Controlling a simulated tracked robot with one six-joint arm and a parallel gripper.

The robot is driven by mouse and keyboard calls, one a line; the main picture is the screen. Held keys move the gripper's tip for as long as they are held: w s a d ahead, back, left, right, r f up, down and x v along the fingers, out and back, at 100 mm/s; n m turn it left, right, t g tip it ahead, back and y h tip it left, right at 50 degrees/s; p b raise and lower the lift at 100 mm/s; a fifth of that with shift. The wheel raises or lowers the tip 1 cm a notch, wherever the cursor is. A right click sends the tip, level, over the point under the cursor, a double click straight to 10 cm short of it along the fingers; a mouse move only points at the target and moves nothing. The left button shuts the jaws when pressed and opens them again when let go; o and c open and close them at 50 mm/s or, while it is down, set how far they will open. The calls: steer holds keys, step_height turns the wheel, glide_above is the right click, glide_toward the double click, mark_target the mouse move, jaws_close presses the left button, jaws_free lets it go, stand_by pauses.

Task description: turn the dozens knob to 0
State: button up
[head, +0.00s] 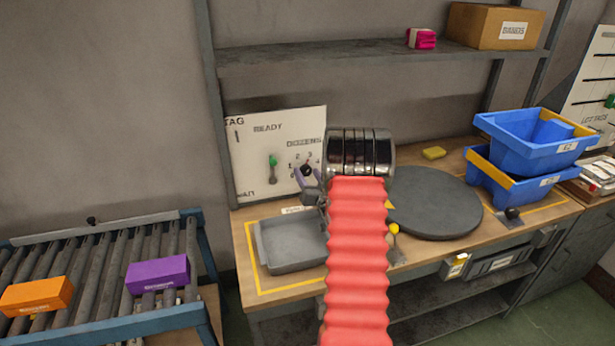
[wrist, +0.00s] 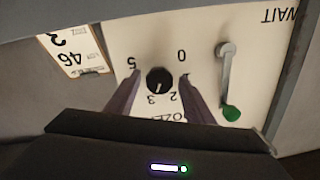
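The black dozens knob (wrist: 159,80) sits on the white panel (wrist: 110,22), with numbers around it. The wrist view shows the panel upside down. A faint pale mark on the knob seems to point toward the 3, but it is small. The 0 (wrist: 182,55) is at the knob's upper right there. My gripper (wrist: 160,88) is open, one finger on each side of the knob, with visible gaps; contact is not seen. In the head view the knob (head: 307,170) shows just left of my wrist, at my gripper's fingertips.
A green-tipped lever (wrist: 229,85) is beside the knob on the panel. A card marked 46 (wrist: 73,55) is on the other side. Below the panel is a grey tray (head: 268,262). A dark round turntable (head: 435,205) and blue bins (head: 525,140) stand to the right.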

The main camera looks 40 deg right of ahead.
steer(key=c, duration=0.9)
steer(key=shift+a, duration=0.15)
